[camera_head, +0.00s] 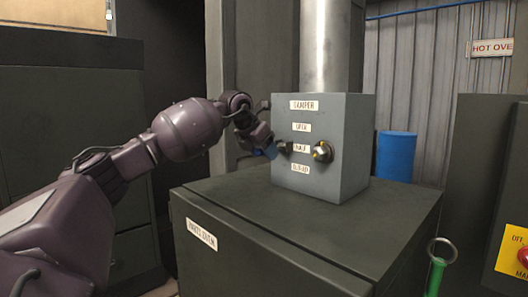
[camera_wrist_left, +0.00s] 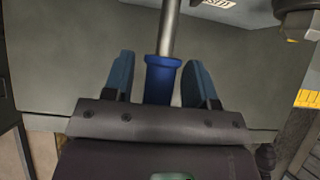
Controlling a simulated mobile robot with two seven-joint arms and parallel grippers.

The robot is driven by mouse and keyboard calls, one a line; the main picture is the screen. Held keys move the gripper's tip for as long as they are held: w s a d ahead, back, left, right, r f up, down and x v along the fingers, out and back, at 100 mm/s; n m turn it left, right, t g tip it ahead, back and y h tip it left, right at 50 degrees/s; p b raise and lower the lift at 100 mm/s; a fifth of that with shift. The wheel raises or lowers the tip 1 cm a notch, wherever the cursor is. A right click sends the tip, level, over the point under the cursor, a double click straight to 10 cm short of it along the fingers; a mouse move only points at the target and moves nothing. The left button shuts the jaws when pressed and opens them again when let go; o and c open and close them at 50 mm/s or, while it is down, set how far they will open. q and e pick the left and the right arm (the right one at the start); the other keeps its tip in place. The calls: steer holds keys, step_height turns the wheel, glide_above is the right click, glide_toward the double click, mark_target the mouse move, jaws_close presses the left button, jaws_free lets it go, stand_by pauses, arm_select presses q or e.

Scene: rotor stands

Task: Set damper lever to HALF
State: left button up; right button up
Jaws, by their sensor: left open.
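The grey damper box (camera_head: 345,150) stands on a dark cabinet in the head view. Its front has labels DAMPER, OPEN, HALF (camera_head: 301,148) and CLOSED from top to bottom. In the left wrist view, the lever's blue grip (camera_wrist_left: 163,78) on a steel rod lies between the two fingers, with gaps at both sides. My left gripper (camera_head: 271,149) is open around it, at the box's left front; it also shows in the left wrist view (camera_wrist_left: 160,75). The arm and gripper hide most of the lever in the head view, so its exact setting is unclear.
The dark cabinet (camera_head: 290,250) bears the box. A metal pipe (camera_head: 326,45) rises from the box. A blue drum (camera_head: 397,155) stands behind at right. A green handle with a ring (camera_head: 437,275) and a yellow panel with a red button (camera_head: 515,250) are at right front.

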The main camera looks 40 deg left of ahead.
arm_select(q)
steer(key=b+v, duration=0.1)
steer(key=v, duration=0.9)
steer(key=shift+s+r, duration=0.2)
steer(key=shift+r, duration=0.15)
